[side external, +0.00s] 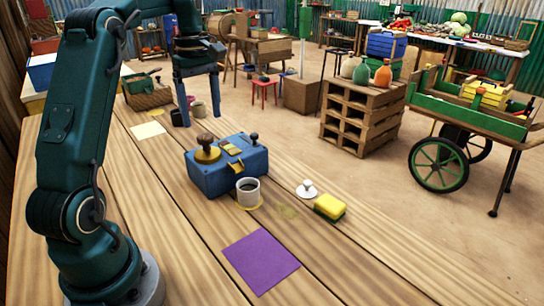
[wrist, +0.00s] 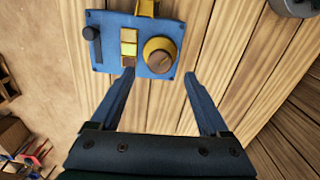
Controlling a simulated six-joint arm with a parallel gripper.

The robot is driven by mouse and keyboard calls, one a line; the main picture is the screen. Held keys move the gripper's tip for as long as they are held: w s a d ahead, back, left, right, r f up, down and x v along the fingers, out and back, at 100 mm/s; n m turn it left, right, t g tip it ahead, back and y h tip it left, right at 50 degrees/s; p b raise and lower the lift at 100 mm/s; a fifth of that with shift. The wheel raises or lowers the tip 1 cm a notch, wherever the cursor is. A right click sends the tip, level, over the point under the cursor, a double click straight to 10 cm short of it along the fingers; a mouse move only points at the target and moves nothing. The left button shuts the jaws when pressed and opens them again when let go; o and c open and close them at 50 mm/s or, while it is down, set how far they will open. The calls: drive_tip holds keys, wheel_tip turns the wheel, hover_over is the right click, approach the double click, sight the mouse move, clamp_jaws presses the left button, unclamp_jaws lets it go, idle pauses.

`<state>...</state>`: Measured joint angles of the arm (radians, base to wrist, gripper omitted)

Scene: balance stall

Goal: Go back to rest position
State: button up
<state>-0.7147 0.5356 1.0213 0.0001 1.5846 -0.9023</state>
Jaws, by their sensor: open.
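My gripper (side external: 199,119) hangs in the air above the back part of the wooden bench, fingers pointing down, behind and above the blue box (side external: 236,181). Its fingers are apart with nothing between them. In the wrist view my gripper (wrist: 158,75) also shows its two fingers spread, with the blue box (wrist: 108,60) below and beyond the fingertips. The box has a brass knob (side external: 208,149), a dark knob and yellowish blocks on top. I see no contact between gripper and box.
A grey cup (side external: 248,190) with dark contents stands before the box on a yellow ring. A white knobbed lid (side external: 307,189), a sponge (side external: 330,207) and a purple sheet (side external: 261,261) lie nearby. A cream sheet (side external: 148,130), small cups (side external: 198,109) and a basket (side external: 149,94) are farther back.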

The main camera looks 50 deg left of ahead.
drive_tip(key=shift+w+d+r, duration=0.1)
drive_tip(key=shift+d, duration=0.1)
drive_tip(key=s+d+r+m+t+y, duration=0.1)
drive_tip(key=d+r+m, duration=0.2)
drive_tip(key=d, duration=0.4)
drive_tip(key=s+d+r+m+t, duration=0.2)
drive_tip(key=d+r+m, duration=0.15)
drive_tip(key=d, duration=0.35)
drive_tip(key=s+d+f+m+t+h, duration=0.1)
drive_tip(key=s+d+f+m+t, duration=0.1)
drive_tip(key=s+d+f+m, duration=0.6)
drive_tip(key=s+m, duration=0.1)
drive_tip(key=m, duration=0.3)
drive_tip(key=shift+t, duration=0.3)
